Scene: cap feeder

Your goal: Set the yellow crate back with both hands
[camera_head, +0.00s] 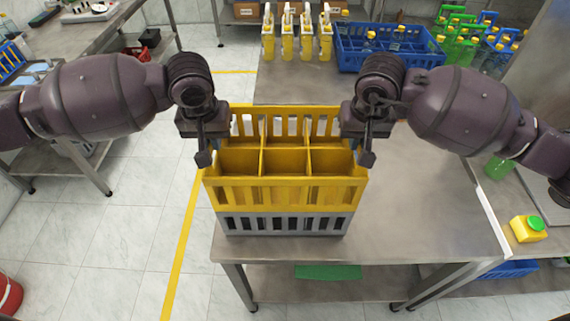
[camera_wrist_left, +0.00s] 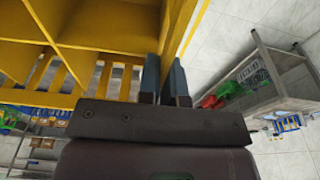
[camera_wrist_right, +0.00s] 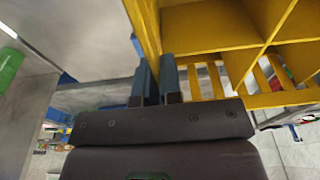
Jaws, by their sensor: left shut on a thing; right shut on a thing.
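The yellow crate (camera_head: 285,193) with several empty compartments is at the middle of the head view, directly above a grey crate (camera_head: 282,223) at the table's near left part. I cannot tell whether the two crates touch. My left gripper (camera_head: 204,157) is shut on the crate's left side wall; the wall shows between its fingers in the left wrist view (camera_wrist_left: 176,50). My right gripper (camera_head: 367,158) is shut on the right side wall, also seen in the right wrist view (camera_wrist_right: 158,85). The arms hide little of the crate.
The metal table (camera_head: 425,205) is bare to the right of the crates. Yellow dispensers (camera_head: 297,38) and a blue crate (camera_head: 385,48) with bottles stand at the back. A yellow line (camera_head: 182,245) marks the floor at left.

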